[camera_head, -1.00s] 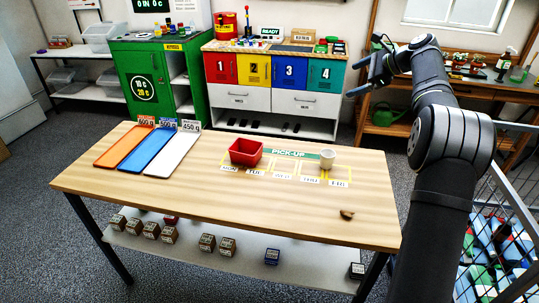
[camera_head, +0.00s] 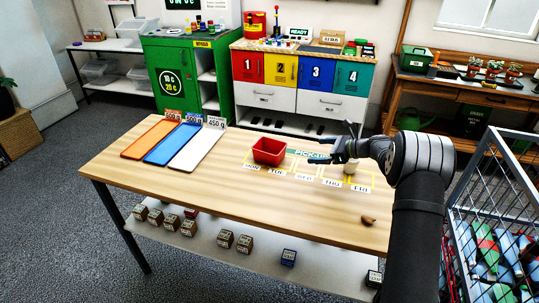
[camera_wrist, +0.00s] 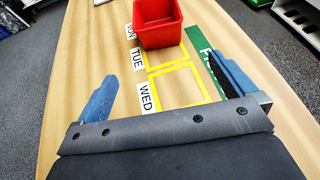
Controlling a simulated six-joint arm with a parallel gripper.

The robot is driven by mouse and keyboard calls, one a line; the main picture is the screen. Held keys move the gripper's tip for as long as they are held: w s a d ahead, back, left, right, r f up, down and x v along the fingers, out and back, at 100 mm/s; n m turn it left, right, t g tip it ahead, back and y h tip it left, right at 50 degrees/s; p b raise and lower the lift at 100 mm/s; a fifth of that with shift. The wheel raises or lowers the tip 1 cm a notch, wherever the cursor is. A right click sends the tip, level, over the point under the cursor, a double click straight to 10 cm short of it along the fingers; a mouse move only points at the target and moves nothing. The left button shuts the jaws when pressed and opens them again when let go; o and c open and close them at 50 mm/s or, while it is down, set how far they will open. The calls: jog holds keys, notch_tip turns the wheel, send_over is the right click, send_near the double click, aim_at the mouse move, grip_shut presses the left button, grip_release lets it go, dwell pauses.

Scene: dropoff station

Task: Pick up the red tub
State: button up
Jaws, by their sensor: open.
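The red tub (camera_head: 268,151) stands upright on the wooden table (camera_head: 225,190), at the MON end of the row of day labels. It also shows in the wrist view (camera_wrist: 157,22), at the top, ahead of my fingers and apart from them. My gripper (camera_head: 327,147) is open and empty, above the table to the right of the tub. In the wrist view its two blue fingers (camera_wrist: 165,85) are spread wide, with the WED and TUE yellow outlines between and beyond them.
A brown lump (camera_head: 368,220) lies near the table's right front. Orange, blue and white trays (camera_head: 196,148) lie on the left. A wire cage (camera_head: 490,190) stands at the right.

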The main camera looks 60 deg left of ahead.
jog(key=shift+s+a+f, duration=0.1)
jog(key=shift+a+f, duration=0.05)
jog(key=shift+f, duration=0.35)
jog(key=shift+s+a+f, duration=0.1)
jog(key=shift+a+f, duration=0.05)
jog(key=shift+f, duration=0.35)
send_near(282, 156)
jog(key=x, duration=0.5)
jog(key=shift+x, duration=2.95)
jog(key=c, duration=0.9)
